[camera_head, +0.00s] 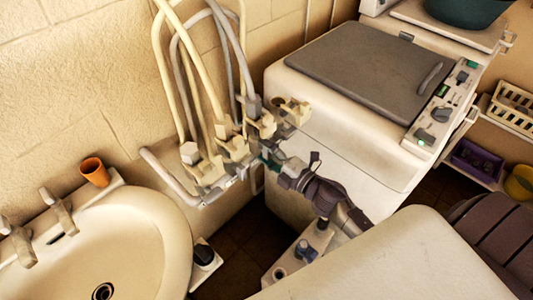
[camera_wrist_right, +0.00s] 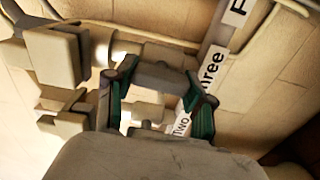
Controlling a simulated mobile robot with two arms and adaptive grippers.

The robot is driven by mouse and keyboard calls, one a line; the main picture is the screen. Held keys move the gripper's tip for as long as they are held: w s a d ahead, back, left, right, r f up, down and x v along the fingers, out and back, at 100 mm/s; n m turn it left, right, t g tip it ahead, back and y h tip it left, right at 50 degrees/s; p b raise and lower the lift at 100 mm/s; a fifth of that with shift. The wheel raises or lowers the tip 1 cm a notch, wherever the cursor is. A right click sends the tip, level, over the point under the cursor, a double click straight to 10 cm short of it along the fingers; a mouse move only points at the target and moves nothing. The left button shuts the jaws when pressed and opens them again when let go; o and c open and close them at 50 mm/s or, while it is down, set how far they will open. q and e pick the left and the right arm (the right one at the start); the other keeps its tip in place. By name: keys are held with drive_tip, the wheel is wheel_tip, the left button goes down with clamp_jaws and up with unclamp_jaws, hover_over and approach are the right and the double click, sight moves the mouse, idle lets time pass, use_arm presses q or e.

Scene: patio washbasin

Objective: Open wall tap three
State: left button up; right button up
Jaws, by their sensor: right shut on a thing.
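Several cream wall taps stand in a row on a rail by the wall, with hoses rising from them. Wall tap three (camera_head: 262,127) is the third from the left in the head view. My right gripper (camera_head: 271,163) is at the front of this tap. In the right wrist view the green-edged fingers of my right gripper (camera_wrist_right: 160,101) are closed on a grey piece of it (camera_wrist_right: 158,76). The label "Three" (camera_wrist_right: 213,67) shows beside the right finger, with "Two" partly hidden below. How far the tap is turned cannot be told. My left gripper is not in view.
A washbasin (camera_head: 173,218) with an orange cup (camera_head: 95,171) stands left. A white washing machine with a grey lid (camera_head: 362,65) is close behind my right arm. Shelves with baskets (camera_head: 477,160) are at the far right.

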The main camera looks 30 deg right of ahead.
drive_tip(key=shift+n, duration=0.4)
drive_tip(key=o, duration=1.2)
drive_tip(key=shift+c, duration=0.2)
drive_tip(key=v, duration=1.2)
